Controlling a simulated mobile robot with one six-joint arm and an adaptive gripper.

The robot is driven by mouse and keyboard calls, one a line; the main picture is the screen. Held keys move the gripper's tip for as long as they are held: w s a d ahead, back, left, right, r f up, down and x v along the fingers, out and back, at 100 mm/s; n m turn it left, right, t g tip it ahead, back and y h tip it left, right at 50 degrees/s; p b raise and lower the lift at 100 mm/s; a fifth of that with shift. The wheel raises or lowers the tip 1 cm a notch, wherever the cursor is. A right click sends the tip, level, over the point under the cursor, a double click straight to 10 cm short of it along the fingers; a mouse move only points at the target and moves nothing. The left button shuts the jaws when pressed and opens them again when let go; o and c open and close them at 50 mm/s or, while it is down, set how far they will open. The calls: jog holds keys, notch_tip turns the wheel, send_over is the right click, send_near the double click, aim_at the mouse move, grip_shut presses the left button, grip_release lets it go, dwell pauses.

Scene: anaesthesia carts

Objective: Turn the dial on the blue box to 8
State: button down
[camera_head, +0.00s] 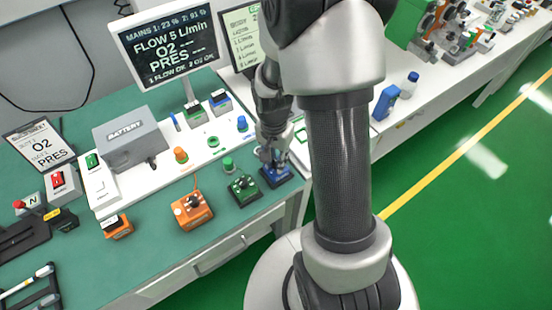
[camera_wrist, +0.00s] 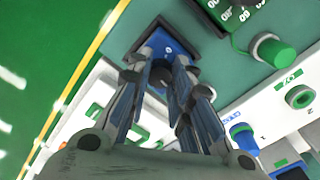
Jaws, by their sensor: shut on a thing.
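The blue box (camera_head: 275,178) sits at the front right of the green bench top. Its dial is mostly hidden by my gripper in the head view. In the wrist view the blue box (camera_wrist: 166,43) lies ahead of my gripper, and its dark dial (camera_wrist: 161,74) shows between the fingertips. My gripper (camera_head: 268,155) comes down over the box from above. In the wrist view its fingers (camera_wrist: 160,78) stand on both sides of the dial and are shut on it. The dial's number and pointer cannot be read.
A green box (camera_head: 243,188) with a dial stands close to the left of the blue box. An orange box (camera_head: 192,210) is farther left. A white panel with colored knobs (camera_head: 180,155) runs behind. The bench's front edge is close to the boxes.

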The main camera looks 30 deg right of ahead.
jog(key=m, duration=0.6)
jog(key=shift+m, duration=0.3)
jog(key=m+p, duration=0.1)
jog(key=m, duration=0.4)
jog(key=shift+m, duration=0.3)
jog(key=c, duration=1.4)
grip_release()
jog(key=shift+r, duration=0.1)
notch_tip(320, 180, up, 12)
jog(key=shift+w+d, duration=0.15)
jog(key=shift+w, duration=0.05)
